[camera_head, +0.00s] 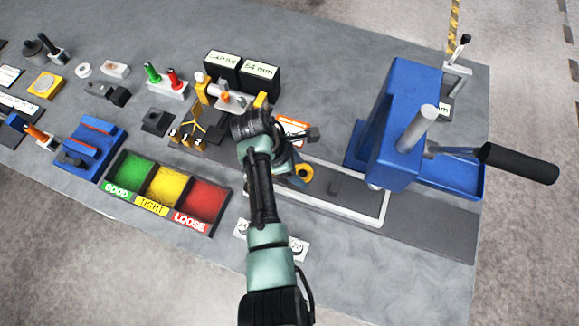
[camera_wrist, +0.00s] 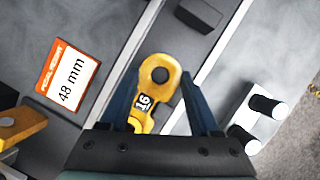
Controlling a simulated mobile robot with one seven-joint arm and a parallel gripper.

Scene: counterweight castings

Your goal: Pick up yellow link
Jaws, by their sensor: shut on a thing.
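The yellow link (camera_wrist: 158,76) is marked 16 and has a round dark hole at its far end. In the wrist view it lies between the two blue fingers of my gripper (camera_wrist: 160,90), which is shut on it. In the head view the link (camera_head: 304,174) shows just right of my gripper (camera_head: 290,165), over the grey strip. My arm hides part of it there. I cannot tell whether the link is clear of the surface.
A blue press (camera_head: 395,125) with a black-handled lever stands to the right. A bin tray (camera_head: 168,188) with green, yellow and red sections lies to the left. A card marked 48 mm (camera_wrist: 68,76) is near the gripper. The grey strip (camera_head: 430,232) is bare at front right.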

